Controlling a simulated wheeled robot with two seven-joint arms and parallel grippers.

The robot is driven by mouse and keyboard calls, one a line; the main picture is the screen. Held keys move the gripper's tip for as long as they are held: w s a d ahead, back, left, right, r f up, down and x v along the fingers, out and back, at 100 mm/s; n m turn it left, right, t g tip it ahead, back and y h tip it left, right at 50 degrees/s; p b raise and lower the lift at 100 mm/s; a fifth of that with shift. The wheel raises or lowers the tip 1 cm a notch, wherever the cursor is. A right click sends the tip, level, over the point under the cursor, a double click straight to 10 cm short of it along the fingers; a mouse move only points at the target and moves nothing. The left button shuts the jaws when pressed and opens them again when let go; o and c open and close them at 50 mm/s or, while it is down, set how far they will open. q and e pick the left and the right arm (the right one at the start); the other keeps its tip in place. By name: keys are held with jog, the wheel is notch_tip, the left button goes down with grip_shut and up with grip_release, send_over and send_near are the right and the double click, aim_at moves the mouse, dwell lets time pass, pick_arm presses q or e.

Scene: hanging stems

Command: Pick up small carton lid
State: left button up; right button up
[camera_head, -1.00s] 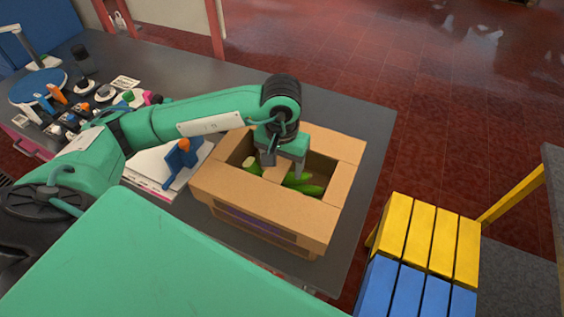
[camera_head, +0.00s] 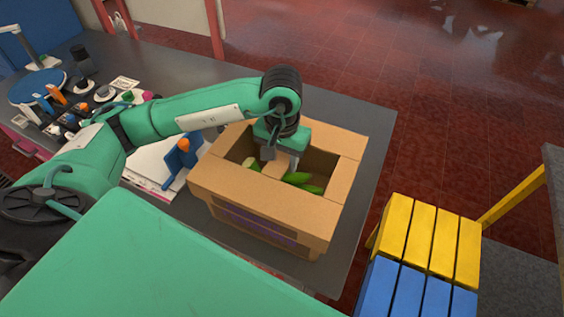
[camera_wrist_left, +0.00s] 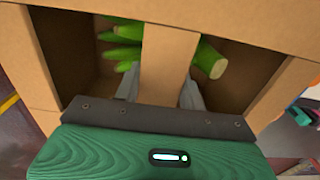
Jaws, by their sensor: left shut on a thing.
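A small tan carton lid strip (camera_wrist_left: 168,55) runs between my left gripper's fingers in the left wrist view. In the head view it is a short tan piece (camera_head: 276,171) over the opening of the cardboard carton (camera_head: 262,204). My left gripper (camera_head: 280,158) points down into the opening and is shut on the strip; its fingers (camera_wrist_left: 160,92) lie on either side of it. Green vegetables (camera_wrist_left: 122,38) lie in the carton on both sides of the strip. The strip's near end is hidden by the gripper. My right gripper is out of view.
The carton stands on a dark grey table (camera_head: 368,200). A blue stand with an orange top (camera_head: 180,162) and white sheets (camera_head: 150,165) are left of it. Several small items crowd the table's left end. A yellow and blue slatted seat (camera_head: 425,240) stands at the right.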

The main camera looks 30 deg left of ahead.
aim_at(282, 157)
pick_arm(q)
notch_tip(282, 157, up, 18)
jog(key=b, duration=0.2)
dwell(0.5)
